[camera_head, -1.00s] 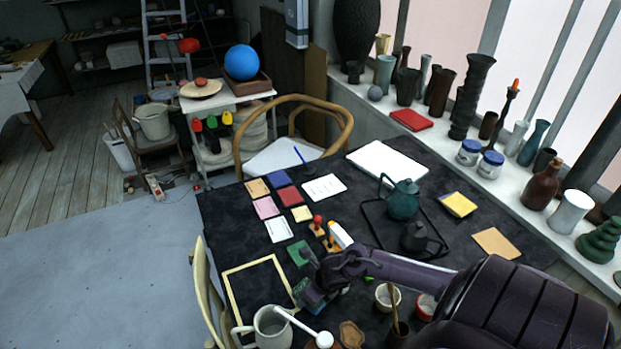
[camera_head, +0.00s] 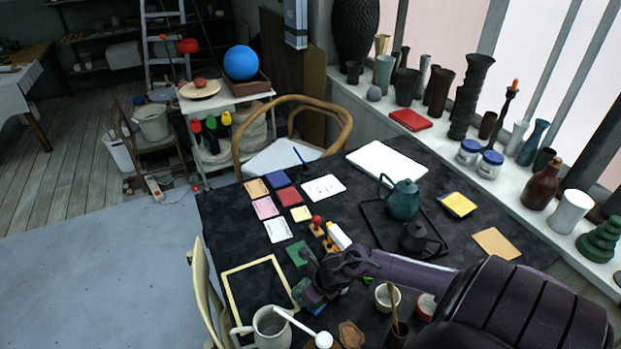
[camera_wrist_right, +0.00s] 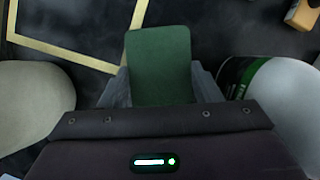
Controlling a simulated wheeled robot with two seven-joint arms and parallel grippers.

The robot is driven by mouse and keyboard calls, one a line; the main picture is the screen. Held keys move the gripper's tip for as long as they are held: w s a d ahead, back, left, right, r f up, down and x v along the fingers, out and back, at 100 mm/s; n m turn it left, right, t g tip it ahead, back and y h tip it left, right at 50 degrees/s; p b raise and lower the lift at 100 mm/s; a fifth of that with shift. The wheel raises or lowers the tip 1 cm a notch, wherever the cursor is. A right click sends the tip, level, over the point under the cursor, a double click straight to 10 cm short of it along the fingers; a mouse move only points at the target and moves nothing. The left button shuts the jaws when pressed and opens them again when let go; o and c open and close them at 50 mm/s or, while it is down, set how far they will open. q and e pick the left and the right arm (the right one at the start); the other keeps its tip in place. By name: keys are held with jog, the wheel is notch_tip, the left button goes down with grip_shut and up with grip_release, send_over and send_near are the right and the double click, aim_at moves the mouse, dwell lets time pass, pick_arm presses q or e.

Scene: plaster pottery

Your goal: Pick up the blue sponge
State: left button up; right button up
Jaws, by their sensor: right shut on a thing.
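The sponge (camera_wrist_right: 160,60) shows its flat green face in the right wrist view, and no blue face can be seen there. Any gap between the sponge and the table is hard to tell. My left gripper is not in view.
A yellow frame (camera_head: 248,264) lies left of the gripper. A grey mug (camera_head: 272,327) stands in front of it. A small white cup (camera_head: 387,298) stands to the right.

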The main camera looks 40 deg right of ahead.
jog(key=shift+r+p, duration=0.35)
jog(key=shift+p, duration=0.15)
jog(key=shift+r, duration=0.35)
notch_tip(320, 180, up, 19)
jog(key=b, duration=0.1)
